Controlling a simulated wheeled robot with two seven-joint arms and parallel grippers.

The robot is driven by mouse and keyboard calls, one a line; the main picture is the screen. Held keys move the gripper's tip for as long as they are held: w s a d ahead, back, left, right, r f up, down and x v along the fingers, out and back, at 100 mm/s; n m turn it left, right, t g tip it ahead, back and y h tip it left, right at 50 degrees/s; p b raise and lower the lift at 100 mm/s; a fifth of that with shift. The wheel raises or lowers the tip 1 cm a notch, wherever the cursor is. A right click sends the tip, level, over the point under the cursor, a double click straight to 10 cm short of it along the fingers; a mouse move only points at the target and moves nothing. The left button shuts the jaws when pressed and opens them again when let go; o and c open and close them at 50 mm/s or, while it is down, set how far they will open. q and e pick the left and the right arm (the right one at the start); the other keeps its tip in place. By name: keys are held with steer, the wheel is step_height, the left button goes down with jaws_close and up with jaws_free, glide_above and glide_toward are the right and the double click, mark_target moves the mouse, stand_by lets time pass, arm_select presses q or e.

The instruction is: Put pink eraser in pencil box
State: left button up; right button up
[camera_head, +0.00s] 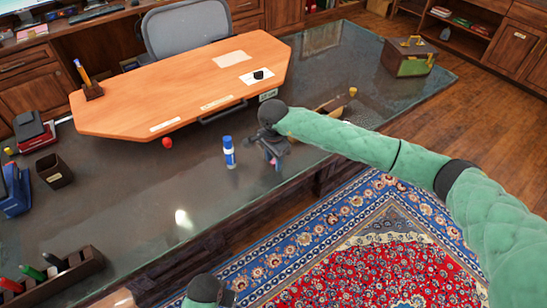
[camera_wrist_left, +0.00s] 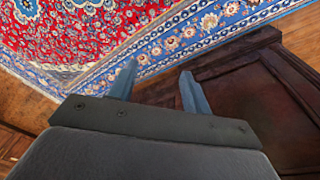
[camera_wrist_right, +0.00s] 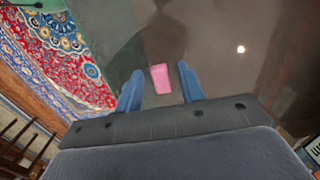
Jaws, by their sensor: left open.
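The pink eraser (camera_wrist_right: 160,78) lies on the dark glossy desk top in the right wrist view. My right gripper (camera_wrist_right: 159,72) is open; its blue fingers stand either side of the eraser with gaps showing. My left gripper (camera_wrist_left: 157,82) is open and empty near the desk's front edge, over the rug side.
A blue and white bottle (camera_head: 229,153) stands just left of my right gripper. A red ball (camera_head: 167,143) and an orange board (camera_head: 185,85) are behind it. A brown cup (camera_head: 55,172) stands at the left. A dark case (camera_head: 409,66) sits at the right. The desk's front middle is clear.

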mark_target(272, 162)
steer(key=shift+r, duration=0.35)
steer(key=shift+r+b, duration=0.4)
steer(key=shift+r, duration=0.3)
steer(key=r+b, duration=0.2)
steer(key=r, duration=0.2)
steer(key=shift+a+r, duration=0.2)
arm_select(q)
step_height(272, 162, up, 12)
steer(key=s, duration=0.2)
steer(key=shift+f, duration=0.2)
arm_select(e)
steer(key=shift+r, duration=0.7)
